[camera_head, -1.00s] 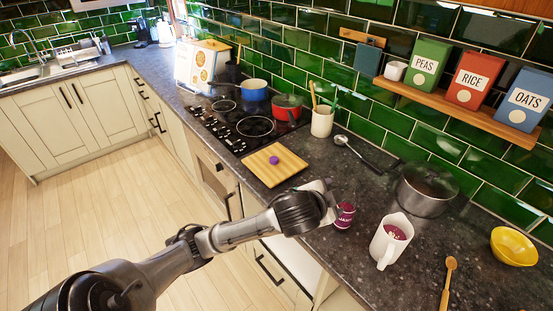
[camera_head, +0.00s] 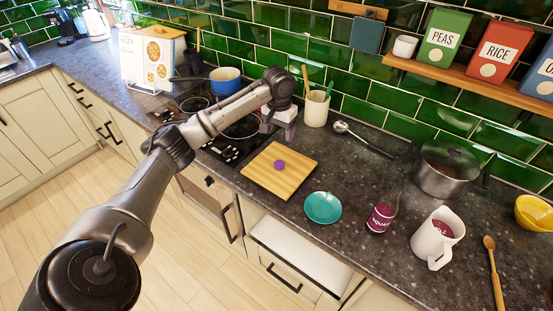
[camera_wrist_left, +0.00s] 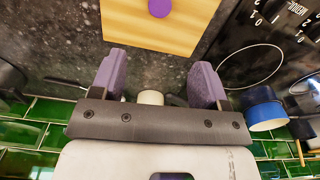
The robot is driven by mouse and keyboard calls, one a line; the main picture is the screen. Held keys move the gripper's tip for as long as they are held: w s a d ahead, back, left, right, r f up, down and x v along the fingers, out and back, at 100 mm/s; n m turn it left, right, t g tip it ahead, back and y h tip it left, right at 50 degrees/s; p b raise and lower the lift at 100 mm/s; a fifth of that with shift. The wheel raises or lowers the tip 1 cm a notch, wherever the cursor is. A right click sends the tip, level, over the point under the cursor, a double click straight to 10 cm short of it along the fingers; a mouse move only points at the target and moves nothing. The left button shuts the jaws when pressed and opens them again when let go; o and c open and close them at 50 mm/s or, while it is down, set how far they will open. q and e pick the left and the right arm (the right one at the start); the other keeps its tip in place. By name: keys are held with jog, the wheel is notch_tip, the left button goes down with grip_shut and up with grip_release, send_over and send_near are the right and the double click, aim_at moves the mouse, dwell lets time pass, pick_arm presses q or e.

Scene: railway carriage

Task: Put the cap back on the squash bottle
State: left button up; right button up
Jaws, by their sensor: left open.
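The purple cap (camera_head: 280,165) lies on the wooden board (camera_head: 262,180). It also shows in the left wrist view (camera_wrist_left: 159,8), at the top on the board (camera_wrist_left: 165,35). The squash bottle (camera_head: 381,216), with a purple label, stands upright on the dark worktop, right of the board; no cap shows on its neck. My left gripper (camera_head: 289,132) is beyond the board, near the utensil pot, apart from the cap. In the left wrist view its purple-grey fingers (camera_wrist_left: 156,78) are spread with nothing held between them. My right gripper is not in view.
A teal saucer (camera_head: 323,207) lies between board and bottle. A white jug (camera_head: 438,238) and a steel pan (camera_head: 447,170) stand right of the bottle. The utensil pot (camera_head: 316,109), ladle (camera_head: 362,138) and blue pot (camera_head: 226,80) are behind. An open drawer (camera_head: 300,255) juts out below the worktop.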

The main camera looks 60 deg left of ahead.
pick_arm(q)
jog(key=shift+s+d+f+n, duration=0.15)
jog(key=shift+d+n, duration=0.15)
jog(key=shift+n, duration=0.4)
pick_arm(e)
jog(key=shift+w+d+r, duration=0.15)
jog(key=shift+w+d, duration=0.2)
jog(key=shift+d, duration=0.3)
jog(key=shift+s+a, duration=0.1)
pick_arm(q)
jog(key=p, duration=0.1)
send_over(279, 164)
notch_tip(279, 164, down, 7)
jog(key=shift+f, duration=0.8)
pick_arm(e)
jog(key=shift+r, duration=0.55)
